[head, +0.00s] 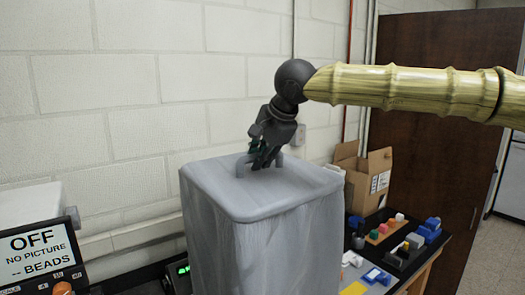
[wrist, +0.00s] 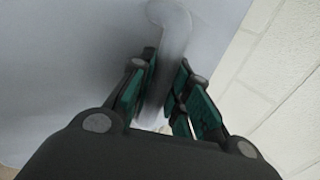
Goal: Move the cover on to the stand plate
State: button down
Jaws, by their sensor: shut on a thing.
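The cover (head: 270,195) is a tall, pale grey, box-shaped thing with rounded edges and a loop handle (head: 262,160) on its top. My gripper (head: 262,158) comes down from above at the handle. In the wrist view my gripper (wrist: 162,100) has its green-padded fingers on both sides of the grey handle (wrist: 170,40), shut on it. The cover's top (wrist: 70,60) fills the left of that view. The cover's lower end is out of the head view, so I cannot tell what it rests on. I cannot make out the stand plate.
A display box with an OFF sign (head: 38,252) stands at the lower left. At the right, a table holds an open cardboard box (head: 362,175) and several colored blocks (head: 395,240). A white block wall (head: 130,90) is behind, and a brown door (head: 430,110) at right.

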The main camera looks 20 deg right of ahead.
jog(key=shift+f, duration=0.2)
dwell(0.3)
jog(key=c, duration=1.3)
grip_release()
jog(key=v, duration=1.2)
jog(key=shift+a, duration=0.1)
jog(key=shift+v, duration=5)
